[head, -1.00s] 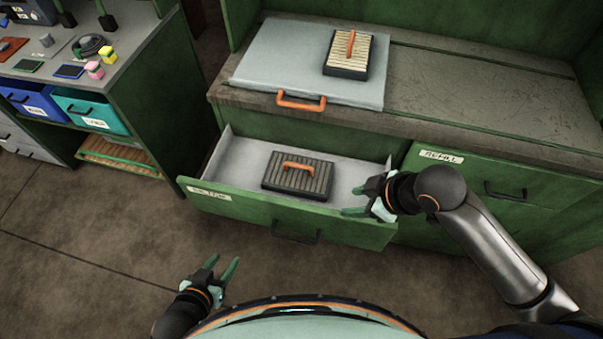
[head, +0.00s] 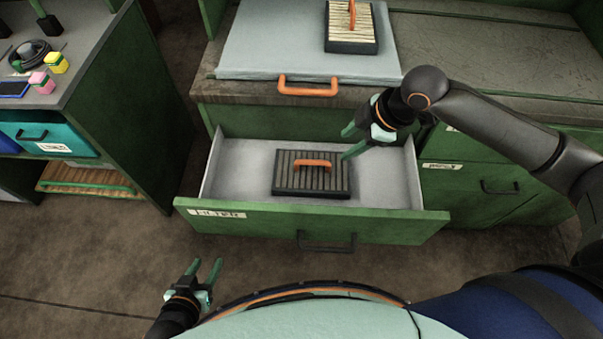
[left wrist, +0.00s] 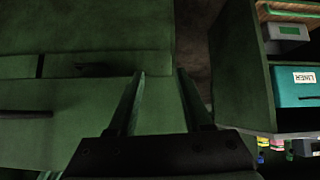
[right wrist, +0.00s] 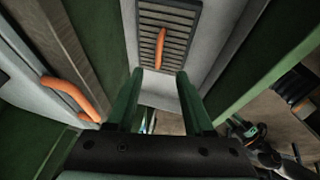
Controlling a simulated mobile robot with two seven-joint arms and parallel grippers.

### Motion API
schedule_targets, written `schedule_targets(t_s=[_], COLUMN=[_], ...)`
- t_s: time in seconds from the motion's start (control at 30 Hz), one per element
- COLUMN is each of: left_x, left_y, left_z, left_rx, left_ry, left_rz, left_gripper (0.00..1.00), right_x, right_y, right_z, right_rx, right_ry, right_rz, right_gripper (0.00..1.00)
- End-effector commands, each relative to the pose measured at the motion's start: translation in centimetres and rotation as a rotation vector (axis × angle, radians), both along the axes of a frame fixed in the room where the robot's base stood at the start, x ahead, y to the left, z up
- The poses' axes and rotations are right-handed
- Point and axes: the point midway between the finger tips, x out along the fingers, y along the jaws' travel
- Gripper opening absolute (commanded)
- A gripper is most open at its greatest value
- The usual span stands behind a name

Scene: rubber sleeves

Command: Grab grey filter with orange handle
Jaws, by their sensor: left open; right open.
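A grey slatted filter (head: 290,182) with an orange handle (head: 313,163) lies flat in the open green drawer (head: 390,228). It also shows in the right wrist view, as a dark slatted filter (right wrist: 165,22) beyond the fingertips. My right gripper (head: 347,143) is open and empty above the drawer, close to the filter's upper right corner in the head view and not touching its handle. My left gripper (head: 206,270) is open and empty, low in front of the drawer at the left. In the left wrist view its fingers (left wrist: 160,75) are apart with nothing between.
A second filter with cream pleats (head: 340,22) and an orange handle lies on a grey drawer cover (head: 250,50) on the worktop. That cover has its own orange handle (head: 308,86). A green shelf unit with a teal bin (head: 60,130) stands at the left. Floor before the drawer is clear.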

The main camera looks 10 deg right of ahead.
Motion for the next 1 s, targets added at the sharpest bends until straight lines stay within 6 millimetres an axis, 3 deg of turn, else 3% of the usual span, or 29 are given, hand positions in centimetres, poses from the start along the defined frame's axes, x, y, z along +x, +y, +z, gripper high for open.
schedule_targets(t_s=[0.33, 1.0], left_x=[0.2, 1.0], left_y=[-0.9, -1.2], left_z=[-0.3, -0.8], left_rx=[-0.014, -0.017], left_ry=[-0.006, -0.011], left_rz=[-0.013, -0.019], left_gripper=[0.5, 0.5], right_x=[1.5, 3.6], right_y=[1.8, 3.9], right_z=[-5.2, -11.3], right_rx=[0.001, 0.0], right_ry=[0.002, 0.0], right_rz=[0.0, 0.001], right_gripper=[0.52, 0.52])
